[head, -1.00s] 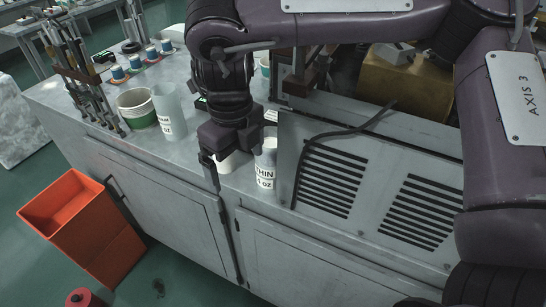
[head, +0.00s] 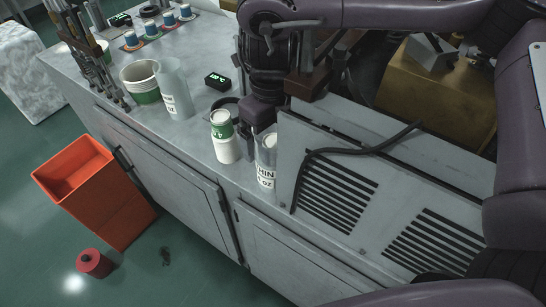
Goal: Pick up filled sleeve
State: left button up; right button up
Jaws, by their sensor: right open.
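A white-and-green stack of cups (head: 225,140) stands upright on the grey counter. To its right a clear sleeve with a black-lettered label (head: 265,172) stands upright with pale contents, close against the grey vented machine. Another clear labelled sleeve (head: 174,92) stands farther left. I cannot tell its contents. My right gripper (head: 247,143) is low behind the cup stack and the right-hand sleeve. It is open, its fingers partly hidden by them, and it holds nothing that I can see. My left gripper is not in view.
A green-and-white tub (head: 141,82) and a small digital display (head: 217,81) stand on the counter. The vented machine (head: 340,185) blocks the right. An orange bin (head: 95,195) and a red roll (head: 93,263) are on the floor. The counter's front left is clear.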

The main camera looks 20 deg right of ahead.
jog(key=f, duration=0.2)
jog(key=f+p, duration=0.1)
jog(key=f, duration=0.1)
jog(key=shift+w+d, duration=0.3)
jog(key=shift+d, duration=0.1)
jog(key=shift+s+a, duration=0.1)
jog(key=shift+a, duration=0.05)
jog(key=shift+r, duration=0.1)
jog(key=shift+c, duration=0.9)
jog(key=c, duration=1.2)
